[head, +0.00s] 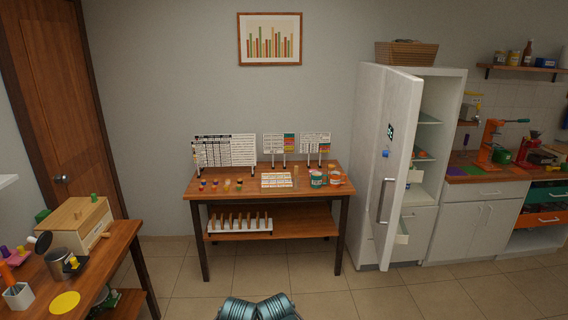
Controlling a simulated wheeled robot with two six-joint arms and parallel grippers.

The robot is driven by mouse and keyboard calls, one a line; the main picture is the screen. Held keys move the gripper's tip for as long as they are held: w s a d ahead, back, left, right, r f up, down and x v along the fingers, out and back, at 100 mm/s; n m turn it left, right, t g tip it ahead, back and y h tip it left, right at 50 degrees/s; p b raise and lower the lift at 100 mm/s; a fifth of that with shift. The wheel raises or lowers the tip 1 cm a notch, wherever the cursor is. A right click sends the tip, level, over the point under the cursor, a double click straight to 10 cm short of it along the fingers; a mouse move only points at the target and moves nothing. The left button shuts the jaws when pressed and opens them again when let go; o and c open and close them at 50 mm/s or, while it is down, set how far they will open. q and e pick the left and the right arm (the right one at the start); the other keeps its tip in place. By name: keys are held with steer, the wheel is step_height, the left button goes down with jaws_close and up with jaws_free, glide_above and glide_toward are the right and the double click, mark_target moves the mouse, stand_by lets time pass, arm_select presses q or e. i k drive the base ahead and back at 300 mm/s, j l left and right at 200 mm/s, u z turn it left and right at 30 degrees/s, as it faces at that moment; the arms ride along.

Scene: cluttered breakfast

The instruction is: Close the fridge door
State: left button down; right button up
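The white fridge (452,110) stands right of the middle table. Its tall door (400,110) is open and swung out toward me, hinged on the left. The grey vertical handle (384,201) is on the door's outer face, below a small dark green sticker (390,131). Shelves and a few small items show in the gap right of the door, and a pale bin (402,232) shows low down. The door hides much of the inside. Neither of my grippers is in view. Teal parts at the bottom edge look like my own arms, apart from the fridge.
A wooden table (325,187) with charts and small jars stands left of the fridge. A kitchen counter (480,180) is on its right. A wicker basket (407,53) sits on top. A cluttered desk (98,262) is at left. The tiled floor (340,292) before the fridge is clear.

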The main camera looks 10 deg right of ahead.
mark_target(403, 91)
steer(key=i+z, duration=0.1)
steer(key=i, duration=0.75)
steer(key=z, duration=1)
